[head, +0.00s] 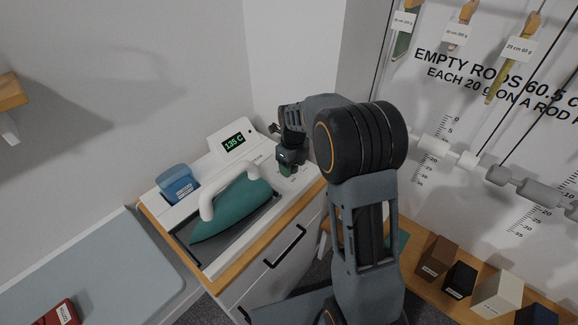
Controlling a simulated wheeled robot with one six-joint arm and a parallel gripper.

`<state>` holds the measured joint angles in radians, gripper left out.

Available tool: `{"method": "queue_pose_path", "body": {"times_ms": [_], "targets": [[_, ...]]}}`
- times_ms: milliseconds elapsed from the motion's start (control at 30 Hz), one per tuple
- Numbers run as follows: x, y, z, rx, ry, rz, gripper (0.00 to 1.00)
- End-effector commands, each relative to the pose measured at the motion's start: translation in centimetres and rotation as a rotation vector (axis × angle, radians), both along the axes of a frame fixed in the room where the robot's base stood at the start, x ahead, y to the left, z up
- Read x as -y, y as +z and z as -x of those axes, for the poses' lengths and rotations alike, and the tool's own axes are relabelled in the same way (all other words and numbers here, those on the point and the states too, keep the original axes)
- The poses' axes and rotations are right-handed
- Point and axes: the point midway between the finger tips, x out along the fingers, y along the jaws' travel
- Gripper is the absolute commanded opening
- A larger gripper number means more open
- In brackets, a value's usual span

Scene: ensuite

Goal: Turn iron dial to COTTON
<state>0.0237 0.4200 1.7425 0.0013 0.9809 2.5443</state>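The teal iron (232,212) with a white handle rests in a grey tray on the white ironing unit (213,270). A display (237,142) at the back of the unit reads 135 C in green. My gripper (287,170) points down over the unit's right end, close to its top surface. A green part shows at the fingertips. The dial itself is hidden or too small to make out there, and I cannot tell whether my fingers touch or grip it. Small marks near my gripper are too small to read.
A blue container (177,184) stands left of the iron. The unit sits on a wood-topped cabinet (237,264) in the wall corner. A pale ironing board (90,265) with a red block (62,313) lies at left. Several labelled blocks, including a brown one (437,258), stand on a right-hand shelf.

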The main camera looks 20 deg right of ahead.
Motion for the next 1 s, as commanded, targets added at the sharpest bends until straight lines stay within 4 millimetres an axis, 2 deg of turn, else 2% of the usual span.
{"method": "queue_pose_path", "body": {"times_ms": [233, 367, 467, 800, 1000], "targets": [[0.0, 0.0, 0.0, 0.002, 0.001, 0.001, 0.63], [0.0, 0.8, -0.1, 0.004, 0.001, 0.001, 0.63], [0.1, 2.3, -0.1, 0.007, 0.001, 0.001, 0.63], [0.1, 9.2, 0.0, 0.006, 0.000, 0.001, 0.63], [0.1, 12.2, 0.1, 0.003, 0.000, 0.001, 0.63]]}}
